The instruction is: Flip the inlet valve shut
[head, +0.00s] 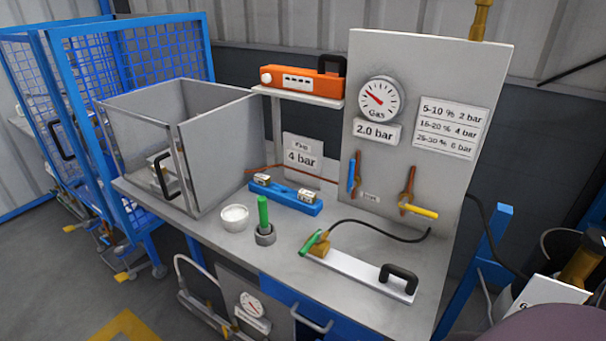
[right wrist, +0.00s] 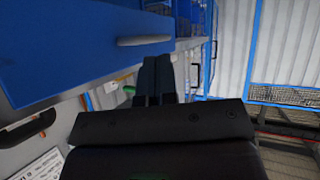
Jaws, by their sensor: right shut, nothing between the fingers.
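A grey upright panel (head: 430,75) carries two valves on short brass pipes. The left valve has a blue lever (head: 351,175) standing upright, along its pipe. The right valve has a yellow lever (head: 419,211) lying nearly level, across its pipe. My right gripper (right wrist: 152,80) shows in the right wrist view, shut and empty, near a blue drawer front and away from the panel. My left gripper is not in view.
A gauge (head: 379,99) and a 2.0 bar sign are on the panel. On the bench stand a white bar with a green-handled fitting (head: 312,242), a black hose, a bowl (head: 234,217), a blue block (head: 285,195) and an open-topped box (head: 220,140). A blue drawer (right wrist: 80,45) is near my right gripper.

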